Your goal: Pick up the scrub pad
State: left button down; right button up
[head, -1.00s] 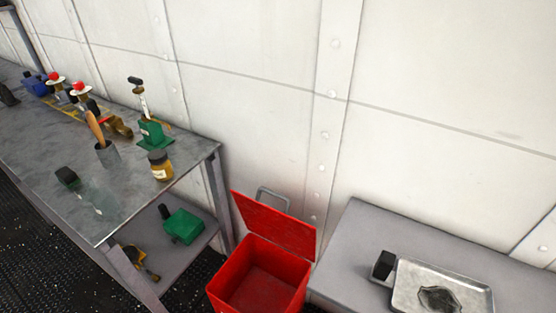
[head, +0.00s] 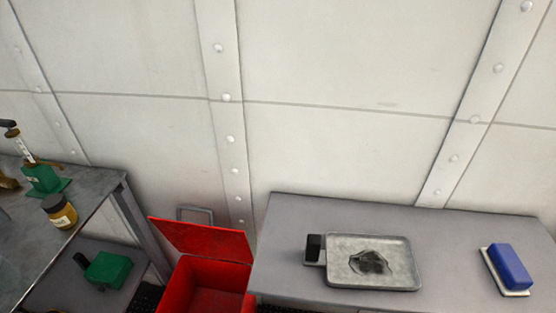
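A blue block (head: 510,265) with a pale layer or plate under it lies on the right part of the grey bench (head: 455,232); it looks like the scrub pad. Its pale edge shows on its left and front sides. Nothing touches it from above. Neither of my grippers is in the head view.
On the same bench stands a metal tray (head: 405,250) with a dark crumpled patch (head: 370,262), and a black block (head: 314,247) at its left edge. A red open-lidded bin (head: 205,240) stands left of the bench. A metal workbench (head: 95,195) holds a jar (head: 60,211).

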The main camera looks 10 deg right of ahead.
aim_at(512, 278)
jog(key=l+z, duration=0.15)
jog(key=z, duration=2)
